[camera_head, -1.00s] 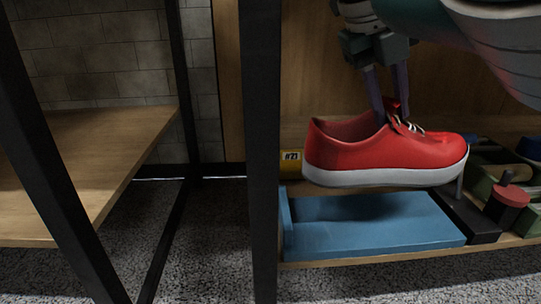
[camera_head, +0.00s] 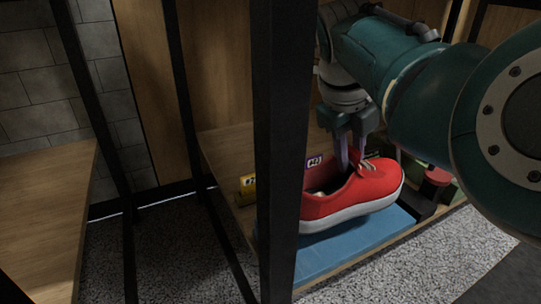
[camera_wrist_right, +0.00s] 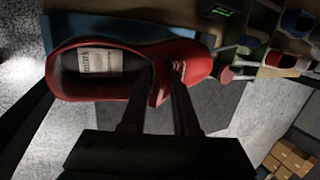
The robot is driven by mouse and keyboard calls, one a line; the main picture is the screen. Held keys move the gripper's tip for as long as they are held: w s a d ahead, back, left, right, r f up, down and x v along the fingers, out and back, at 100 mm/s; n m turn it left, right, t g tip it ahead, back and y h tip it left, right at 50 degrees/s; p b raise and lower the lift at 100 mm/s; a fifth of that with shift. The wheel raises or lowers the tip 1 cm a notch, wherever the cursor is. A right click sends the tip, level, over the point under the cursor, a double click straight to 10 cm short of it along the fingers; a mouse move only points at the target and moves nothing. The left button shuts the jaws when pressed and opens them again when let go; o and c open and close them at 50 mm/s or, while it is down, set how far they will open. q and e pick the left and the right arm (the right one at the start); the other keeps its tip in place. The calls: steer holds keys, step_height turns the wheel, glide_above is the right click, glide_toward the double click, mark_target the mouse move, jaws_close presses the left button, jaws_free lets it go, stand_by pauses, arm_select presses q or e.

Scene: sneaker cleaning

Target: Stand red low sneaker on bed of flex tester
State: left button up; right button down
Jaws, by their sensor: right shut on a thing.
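The red low sneaker (camera_head: 365,190) has a white sole and points its toe to the right in the head view. My right gripper (camera_head: 350,166) comes down from above and is shut on the upper near the tongue and laces. The right wrist view shows the sneaker (camera_wrist_right: 190,62) from above, with its insole label visible and the gripper (camera_wrist_right: 158,92) at the lace area. The flex tester's blue bed (camera_head: 335,256) lies below the sneaker, partly hidden by it. I cannot tell whether the sole touches the bed. My left gripper is not in view.
A black upright post (camera_head: 277,150) stands left of the bed. A red-topped item (camera_head: 437,176) and a black part (camera_head: 416,206) sit right of the bed. A wooden shelf (camera_head: 40,210) is at left.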

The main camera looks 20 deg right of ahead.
step_height(320, 180, down, 3)
steer(key=shift+d+r+b, duration=0.1)
steer(key=shift+r+b, duration=0.1)
steer(key=shift+b, duration=0.25)
step_height(320, 180, down, 4)
steer(key=b, duration=0.2)
steer(key=shift+w+b, duration=0.1)
steer(key=shift+b, duration=0.3)
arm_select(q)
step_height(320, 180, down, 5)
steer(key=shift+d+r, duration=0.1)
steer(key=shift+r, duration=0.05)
arm_select(e)
steer(key=shift+f, duration=0.1)
steer(key=c, duration=0.7)
jaws_free()
steer(key=shift+o, duration=0.2)
